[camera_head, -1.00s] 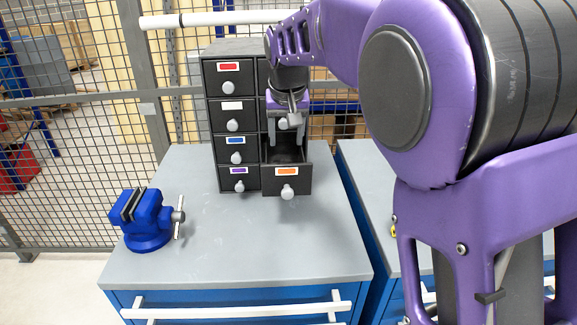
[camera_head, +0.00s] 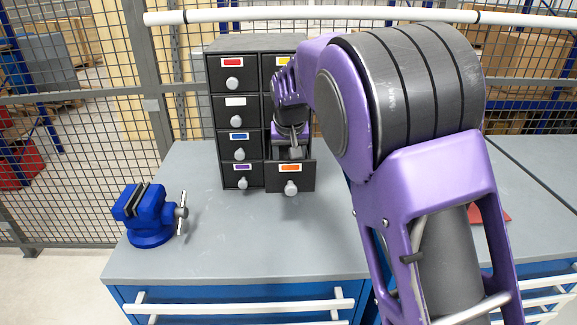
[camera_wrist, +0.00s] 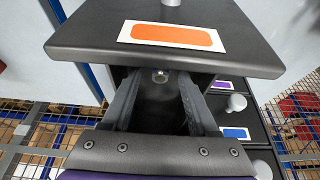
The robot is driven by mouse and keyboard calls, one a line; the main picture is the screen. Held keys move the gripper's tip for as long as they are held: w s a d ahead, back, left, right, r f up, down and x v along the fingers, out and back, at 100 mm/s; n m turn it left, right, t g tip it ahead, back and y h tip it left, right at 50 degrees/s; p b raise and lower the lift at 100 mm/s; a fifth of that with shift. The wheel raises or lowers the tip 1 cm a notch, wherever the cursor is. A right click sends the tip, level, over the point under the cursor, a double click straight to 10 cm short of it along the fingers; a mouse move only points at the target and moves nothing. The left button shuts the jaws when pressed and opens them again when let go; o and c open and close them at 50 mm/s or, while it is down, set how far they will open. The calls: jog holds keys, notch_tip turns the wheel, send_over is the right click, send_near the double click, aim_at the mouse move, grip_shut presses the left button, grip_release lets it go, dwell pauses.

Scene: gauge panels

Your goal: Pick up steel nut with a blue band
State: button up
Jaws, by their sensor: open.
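A small round steel piece with a hole, likely the nut (camera_wrist: 160,76), shows inside the open drawer in the wrist view. It lies near the inner side of the drawer front; I cannot make out a blue band on it. The pulled-out drawer (camera_head: 290,178) has an orange label and a round grey knob, and is at the bottom right of the dark cabinet. My gripper (camera_wrist: 159,82) points down into this drawer, fingers apart on either side of the nut, not touching it. In the head view, the drawer front and my arm hide the fingertips and the nut.
The dark drawer cabinet (camera_head: 233,148) has several shut drawers with coloured labels. A blue vise (camera_head: 148,215) stands at the left of the grey bench top (camera_head: 245,245). A wire mesh fence is behind. The bench in front of the drawers is clear.

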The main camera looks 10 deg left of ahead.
grip_shut()
jog(key=shift+r, duration=0.1)
